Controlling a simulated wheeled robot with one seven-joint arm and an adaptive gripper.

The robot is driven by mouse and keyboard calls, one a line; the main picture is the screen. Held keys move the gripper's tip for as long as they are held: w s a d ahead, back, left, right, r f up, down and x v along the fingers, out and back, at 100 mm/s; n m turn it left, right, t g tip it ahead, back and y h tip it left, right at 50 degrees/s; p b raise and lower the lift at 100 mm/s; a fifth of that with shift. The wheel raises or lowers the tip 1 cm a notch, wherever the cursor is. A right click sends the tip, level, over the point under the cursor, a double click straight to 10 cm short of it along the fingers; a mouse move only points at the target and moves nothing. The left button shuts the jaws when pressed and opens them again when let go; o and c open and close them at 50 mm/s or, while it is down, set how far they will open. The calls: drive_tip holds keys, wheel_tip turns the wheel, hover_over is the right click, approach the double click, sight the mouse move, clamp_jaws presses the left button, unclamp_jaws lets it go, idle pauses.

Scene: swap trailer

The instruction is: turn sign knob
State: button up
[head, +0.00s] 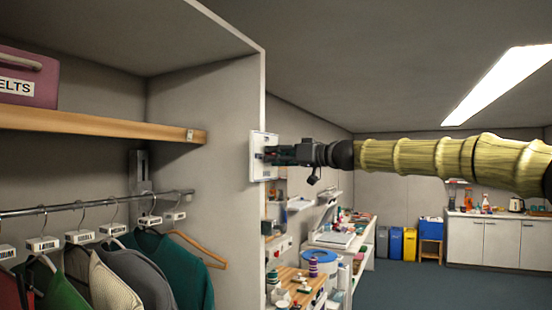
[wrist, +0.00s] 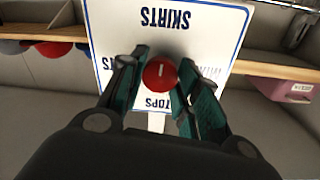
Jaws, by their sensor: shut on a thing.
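The sign (wrist: 205,35) is a white panel with a blue border and the words SKIRTS and TOPS, which read upside down in the wrist view. Its red round knob (wrist: 160,75) has a short white mark. My gripper (wrist: 162,84) is shut on the knob, with a teal-padded finger on each side of it. In the head view the sign (head: 257,145) is a pale panel on the end edge of the closet wall. My gripper (head: 280,155) reaches it there from the right and hides the knob.
Left of the sign is a closet with a wooden shelf (head: 100,124), a pink box (head: 30,80) and a rail of clothes on hangers (head: 110,202). A cluttered workbench (head: 300,285) stands below my arm. Open floor (head: 420,285) lies to the right, before white cabinets (head: 492,240).

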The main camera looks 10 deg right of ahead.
drive_tip(key=shift+w+d+r+m+g+p, duration=0.2)
drive_tip(key=shift+m+p, duration=0.55)
drive_tip(key=shift+m, duration=3.45)
drive_tip(key=shift+s+f+m+g+p, duration=0.1)
drive_tip(key=shift+m+g+p, duration=0.45)
drive_tip(key=shift+m, duration=3.65)
drive_tip(key=shift+t, duration=0.25)
drive_tip(key=o, duration=0.7)
drive_tip(key=shift+c, duration=0.2)
drive_tip(key=o, duration=0.4)
drive_tip(key=shift+d, duration=0.15)
